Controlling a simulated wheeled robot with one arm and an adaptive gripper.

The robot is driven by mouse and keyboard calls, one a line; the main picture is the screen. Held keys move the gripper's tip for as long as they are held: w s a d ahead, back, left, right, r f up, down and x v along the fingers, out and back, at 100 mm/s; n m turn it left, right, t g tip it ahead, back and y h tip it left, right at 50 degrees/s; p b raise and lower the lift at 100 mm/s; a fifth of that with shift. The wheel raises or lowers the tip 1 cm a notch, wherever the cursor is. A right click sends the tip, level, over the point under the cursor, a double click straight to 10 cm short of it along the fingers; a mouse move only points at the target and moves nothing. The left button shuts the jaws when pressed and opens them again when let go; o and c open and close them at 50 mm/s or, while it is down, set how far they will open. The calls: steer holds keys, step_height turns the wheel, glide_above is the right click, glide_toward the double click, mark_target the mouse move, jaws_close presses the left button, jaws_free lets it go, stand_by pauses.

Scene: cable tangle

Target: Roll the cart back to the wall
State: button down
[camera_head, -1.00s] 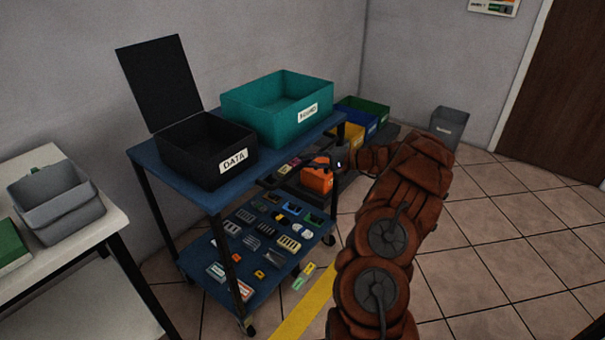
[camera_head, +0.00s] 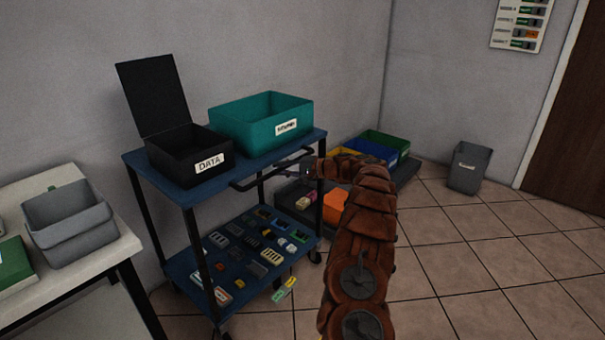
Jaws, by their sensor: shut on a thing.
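The blue two-shelf cart (camera_head: 181,196) stands left of centre, with its back side close to the grey wall. A dark handle bar (camera_head: 259,180) runs along its near edge. My gripper (camera_head: 308,169) is shut on the right part of this handle, partly hidden by my own arm. On the top shelf sit an open black box marked DATA (camera_head: 187,154) and a teal bin (camera_head: 261,119). The lower shelf (camera_head: 181,267) carries many small connectors. The gap between cart and wall is mostly hidden.
A white table (camera_head: 118,243) with a grey bin (camera_head: 70,218) stands close on the left. A low dark platform (camera_head: 405,174) with coloured bins is behind my arm. A grey waste bin (camera_head: 469,167) stands at the right wall. Tiled floor at right is clear.

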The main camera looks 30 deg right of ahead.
steer(key=shift+w+a+r, duration=0.1)
steer(key=shift+w+a, duration=0.05)
steer(key=shift+w, duration=0.25)
steer(key=shift+a, duration=0.1)
steer(key=c, duration=1.1)
jaws_free()
steer(key=shift+w, duration=0.1)
steer(key=v, duration=1.2)
